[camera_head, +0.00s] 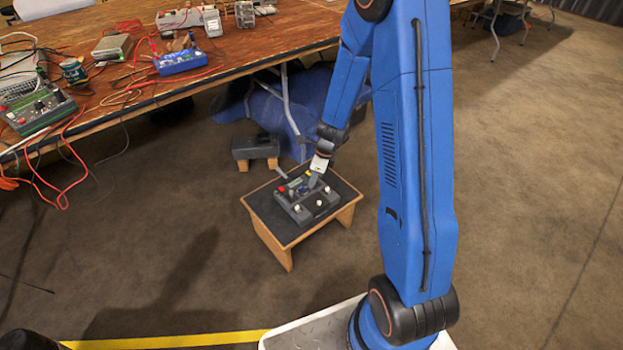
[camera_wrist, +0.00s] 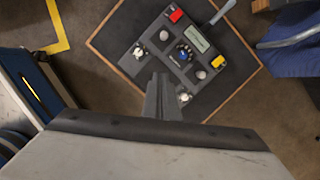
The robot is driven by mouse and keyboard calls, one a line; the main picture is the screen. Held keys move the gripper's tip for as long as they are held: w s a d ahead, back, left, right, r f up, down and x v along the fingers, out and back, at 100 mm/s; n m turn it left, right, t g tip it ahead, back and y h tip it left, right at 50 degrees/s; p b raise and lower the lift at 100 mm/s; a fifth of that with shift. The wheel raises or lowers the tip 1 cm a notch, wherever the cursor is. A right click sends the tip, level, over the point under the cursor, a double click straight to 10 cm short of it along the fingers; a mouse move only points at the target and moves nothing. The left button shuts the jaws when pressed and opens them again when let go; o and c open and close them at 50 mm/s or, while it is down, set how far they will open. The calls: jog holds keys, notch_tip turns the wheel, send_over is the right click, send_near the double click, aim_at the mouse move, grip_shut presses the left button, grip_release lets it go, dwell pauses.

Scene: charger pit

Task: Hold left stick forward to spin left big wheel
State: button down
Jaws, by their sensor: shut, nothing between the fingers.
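A dark grey control box (camera_head: 304,203) lies on a small table; it also shows in the wrist view (camera_wrist: 173,62). It carries several pale-topped sticks or knobs, a red part (camera_wrist: 176,15), a yellow part (camera_wrist: 218,61), a blue-and-black knob (camera_wrist: 184,53) and a small display (camera_wrist: 197,39). My gripper (camera_head: 313,181) is shut and empty, over the box. In the wrist view its fingers (camera_wrist: 162,82) lie between a pale-topped stick (camera_wrist: 139,53) and another one (camera_wrist: 185,98). I cannot tell whether they touch either, or which is the left stick. No big wheel can be made out.
The small table (camera_head: 262,217) has a dark top and wooden edges. A dark box (camera_head: 254,148) on wooden blocks stands behind it. A long workbench (camera_head: 110,75) with instruments and red cables is at the upper left. Floor is clear to the right.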

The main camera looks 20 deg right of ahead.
aim_at(291, 195)
jog(key=x, duration=0.7)
jog(key=shift+a+f, duration=0.15)
jog(key=shift+f, duration=0.05)
jog(key=shift+w+a+r, duration=0.15)
jog(key=shift+w+a, duration=1.1)
jog(key=shift+a, duration=0.3)
